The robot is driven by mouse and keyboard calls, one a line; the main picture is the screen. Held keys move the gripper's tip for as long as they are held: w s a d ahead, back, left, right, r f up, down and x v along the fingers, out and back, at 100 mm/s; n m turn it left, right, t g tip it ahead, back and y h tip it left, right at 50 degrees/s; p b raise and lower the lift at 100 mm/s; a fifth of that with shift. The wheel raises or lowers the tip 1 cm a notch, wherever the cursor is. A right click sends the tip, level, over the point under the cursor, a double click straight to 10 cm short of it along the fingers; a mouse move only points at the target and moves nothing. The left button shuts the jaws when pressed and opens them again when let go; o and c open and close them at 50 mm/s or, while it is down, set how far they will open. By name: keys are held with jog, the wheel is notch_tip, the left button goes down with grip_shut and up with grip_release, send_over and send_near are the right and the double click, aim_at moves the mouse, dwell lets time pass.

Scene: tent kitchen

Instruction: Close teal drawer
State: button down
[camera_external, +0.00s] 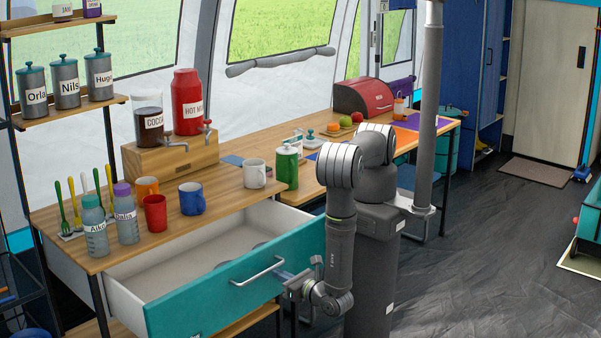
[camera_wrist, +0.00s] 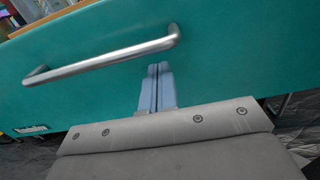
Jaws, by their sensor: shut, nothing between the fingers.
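The teal drawer (camera_external: 220,288) is pulled out from under the wooden counter, and its pale inside shows in the external view. Its teal front with a silver bar handle (camera_external: 258,271) faces my arm. The front fills much of the wrist view (camera_wrist: 230,60), with the handle (camera_wrist: 100,62) above and left of the fingers. My gripper (camera_external: 283,274) is shut and empty, its blue fingers (camera_wrist: 157,80) together and pointing at the drawer front just below the handle. I cannot tell whether the fingertips touch the front.
On the counter (camera_external: 215,208) above the drawer stand cups, labelled bottles, forks and a drink dispenser block (camera_external: 172,155). A green canister (camera_external: 286,168) stands further right. The dark floor (camera_external: 480,260) right of my base is clear.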

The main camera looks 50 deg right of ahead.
jog(key=shift+w, duration=0.65)
jog(key=w, duration=2.3)
jog(key=shift+w, duration=0.35)
jog(key=shift+w+r, duration=0.1)
jog(key=shift+w, duration=0.5)
jog(key=shift+a, duration=0.1)
jog(key=shift+s, duration=0.1)
jog(key=s, duration=1.4)
jog(key=shift+s, duration=0.25)
jog(key=shift+w, duration=0.1)
jog(key=w, duration=1.3)
jog(key=shift+w, duration=0.15)
